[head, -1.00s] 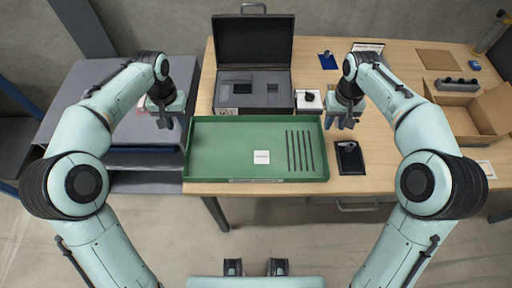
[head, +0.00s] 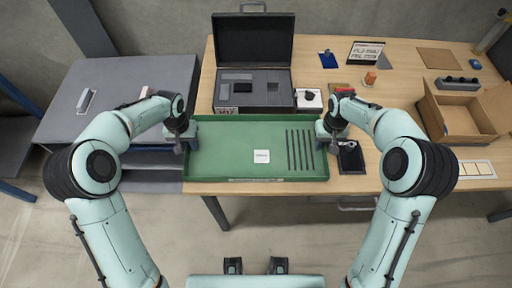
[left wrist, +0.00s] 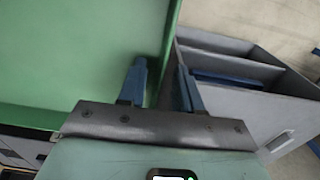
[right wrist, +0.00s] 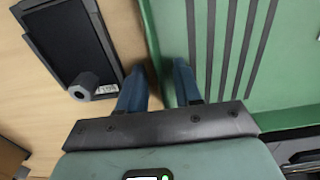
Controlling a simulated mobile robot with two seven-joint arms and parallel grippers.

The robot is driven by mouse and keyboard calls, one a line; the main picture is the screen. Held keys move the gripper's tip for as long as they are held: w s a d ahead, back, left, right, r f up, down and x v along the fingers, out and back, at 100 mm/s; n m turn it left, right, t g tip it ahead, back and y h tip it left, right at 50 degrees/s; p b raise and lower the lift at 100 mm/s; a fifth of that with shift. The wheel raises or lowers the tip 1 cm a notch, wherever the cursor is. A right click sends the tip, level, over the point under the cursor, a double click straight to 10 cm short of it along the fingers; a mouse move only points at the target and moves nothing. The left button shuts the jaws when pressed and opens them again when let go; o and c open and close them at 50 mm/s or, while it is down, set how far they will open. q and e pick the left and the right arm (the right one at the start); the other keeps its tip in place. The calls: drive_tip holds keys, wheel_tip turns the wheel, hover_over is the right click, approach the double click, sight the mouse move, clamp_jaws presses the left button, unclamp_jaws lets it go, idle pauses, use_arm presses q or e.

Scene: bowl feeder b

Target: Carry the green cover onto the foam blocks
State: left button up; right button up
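The green cover (head: 225,160) looks like a shallow tray with a raised rim. It lies at the table's front edge, with a white label (head: 261,156) and several dark strips (head: 300,150) on it. My left gripper (head: 184,146) is at its left rim; in the left wrist view its fingers (left wrist: 160,88) stand apart on either side of the rim. My right gripper (head: 326,140) is at its right rim; in the right wrist view its open fingers (right wrist: 158,85) straddle that rim. Grey blocks that may be the foam (head: 237,77) sit in the open black case (head: 253,107) behind the cover.
A grey cart (head: 115,75) stands left of the table. A dark clipboard-like pad (head: 350,157) lies right of the cover. A white box with a black knob (head: 308,100) sits beside the case. An open cardboard box (head: 460,115) is farther right.

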use_arm(q)
clamp_jaws()
use_arm(e)
clamp_jaws()
use_arm(q)
drive_tip(key=shift+w+r, duration=0.1)
use_arm(e)
drive_tip(key=shift+w+r, duration=0.1)
idle(1.0)
